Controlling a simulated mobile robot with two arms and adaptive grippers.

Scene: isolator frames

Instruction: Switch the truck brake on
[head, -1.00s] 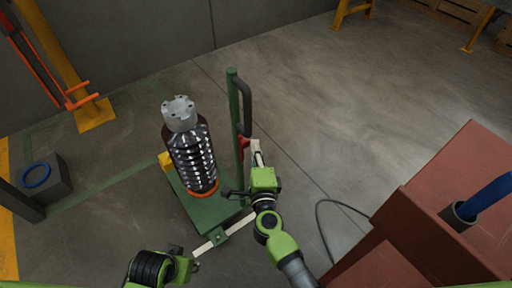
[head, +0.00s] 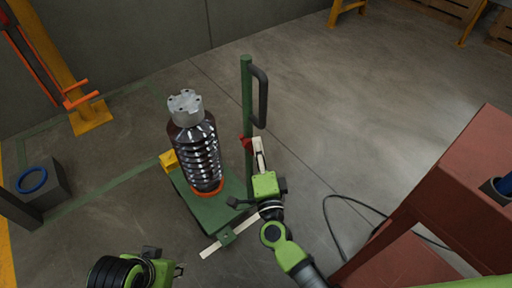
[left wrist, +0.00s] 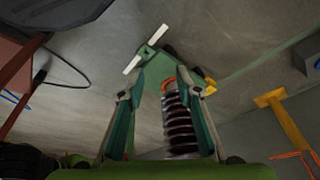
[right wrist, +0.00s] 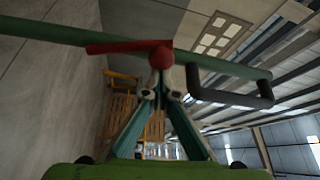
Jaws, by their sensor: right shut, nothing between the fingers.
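The green truck (head: 203,216) stands on the floor and carries a dark ribbed cylinder (head: 200,152) with a grey metal cap. Its green post (head: 247,95) has a black handle. A red brake lever (head: 246,142) sits low on the post. In the right wrist view the lever (right wrist: 122,47) lies across the green post, just beyond my fingertips. My right gripper (head: 262,168) is shut and empty beside the post; I cannot tell whether it touches the lever. My left gripper (left wrist: 158,85) is open and empty, pointed toward the truck, low on the left in the head view.
A red-brown structure (head: 462,190) stands close on the right, with a dark cable (head: 326,212) on the floor beside it. A grey block with a blue ring (head: 33,180) and a yellow post (head: 60,70) are on the left. The floor beyond the truck is clear.

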